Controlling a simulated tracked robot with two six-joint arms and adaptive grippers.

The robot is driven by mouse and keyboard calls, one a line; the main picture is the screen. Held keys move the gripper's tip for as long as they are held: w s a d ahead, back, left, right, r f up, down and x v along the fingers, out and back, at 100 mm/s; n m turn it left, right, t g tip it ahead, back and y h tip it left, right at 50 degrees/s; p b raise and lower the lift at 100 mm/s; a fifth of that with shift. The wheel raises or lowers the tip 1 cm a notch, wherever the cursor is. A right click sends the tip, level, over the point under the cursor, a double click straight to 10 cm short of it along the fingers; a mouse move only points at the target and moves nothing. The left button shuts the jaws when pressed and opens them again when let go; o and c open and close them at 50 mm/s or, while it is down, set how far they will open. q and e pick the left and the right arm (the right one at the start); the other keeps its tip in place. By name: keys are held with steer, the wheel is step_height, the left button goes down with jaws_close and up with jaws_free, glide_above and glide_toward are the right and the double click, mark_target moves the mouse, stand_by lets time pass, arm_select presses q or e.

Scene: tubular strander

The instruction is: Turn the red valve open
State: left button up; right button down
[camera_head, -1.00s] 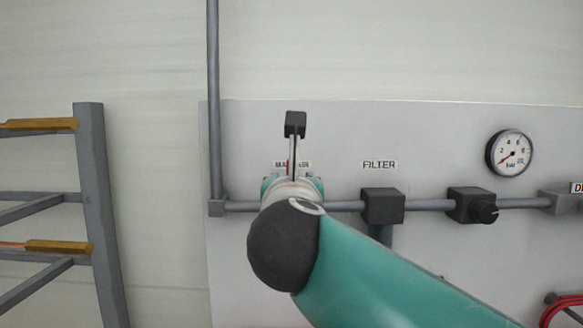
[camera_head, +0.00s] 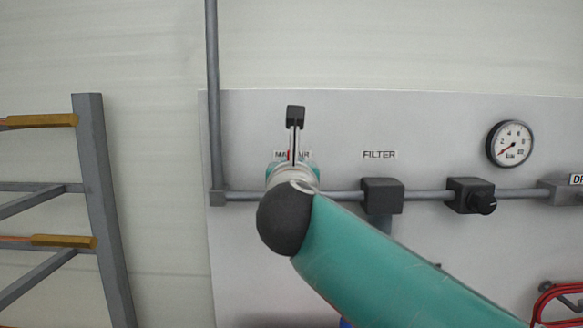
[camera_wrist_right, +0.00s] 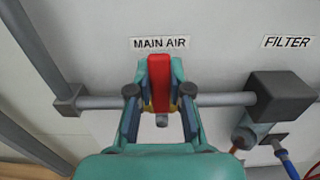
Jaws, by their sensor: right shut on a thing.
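The red valve handle (camera_wrist_right: 159,82) shows in the wrist view below the MAIN AIR label (camera_wrist_right: 160,43). It stands upright, across the horizontal grey pipe (camera_wrist_right: 105,102). My right gripper (camera_wrist_right: 160,92) is shut on the handle, with one finger on each side of it. In the head view my right arm reaches in from the lower right and its wrist covers most of the valve; only a thin bit of red (camera_head: 290,156) shows there. The valve body is largely hidden. My left gripper is not in view.
Right of the valve on the pipe are a dark FILTER block (camera_head: 382,196) and a block with a black knob (camera_head: 470,196). A pressure gauge (camera_head: 510,144) sits above. A grey rack (camera_head: 102,205) stands at left. A red coiled hose (camera_head: 560,302) hangs lower right.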

steer(key=shift+d, duration=0.1)
stand_by(0.4)
steer(key=shift+d+f+m+b, duration=0.2)
steer(key=shift+d+m+b, duration=0.5)
steer(key=shift+m, duration=0.45)
steer(key=shift+d+f+m+b, duration=0.25)
steer(key=shift+d+m+b, duration=0.25)
steer(key=shift+m+b, duration=0.5)
steer(key=shift+d+f+m+b, duration=0.2)
steer(key=shift+d+m+b, duration=0.4)
steer(key=shift+m, duration=0.75)
steer(key=c, duration=1.1)
jaws_free()
steer(key=shift+o, duration=0.2)
steer(key=shift+s, duration=0.1)
steer(key=s, duration=1.1)
steer(key=shift+s, duration=0.4)
